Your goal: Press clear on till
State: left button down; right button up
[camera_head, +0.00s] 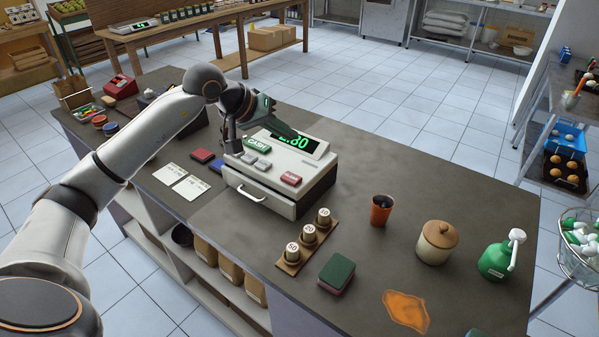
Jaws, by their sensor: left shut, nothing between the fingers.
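The till (320,178) stands on the dark counter, with a cream top, a lit green display (298,142) and a drawer handle at its front. The display is partly covered by my left gripper; its digits seem to end in 80. On the till's top are a green key (257,145) reading CASH, two grey keys (256,161) and a red key (291,179) whose label is too small to read surely. My left gripper (233,147) is shut and empty, fingers down by the till's left end, left of the green key. Contact cannot be told. My right gripper is out of view.
Two paper slips (180,180) and small red and blue pads lie left of the till. An orange spill (407,310) marks the front.

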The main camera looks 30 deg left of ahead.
pick_arm(q)
jog(key=shift+s, duration=0.1)
jog(key=b, duration=0.5)
send_over(287, 180)
notch_tip(287, 180, down, 8)
jog(key=shift+r, duration=0.1)
jog(key=shift+f+b, duration=0.55)
jog(key=shift+b, duration=0.1)
dwell(1.5)
jog(key=shift+f+b, duration=0.4)
jog(key=shift+b, duration=0.15)
jog(key=shift+f+b, duration=0.5)
dwell(0.4)
jog(key=shift+r, duration=0.1)
dwell(0.3)
jog(key=shift+r+p, duration=0.5)
jog(key=shift+r, duration=0.3)
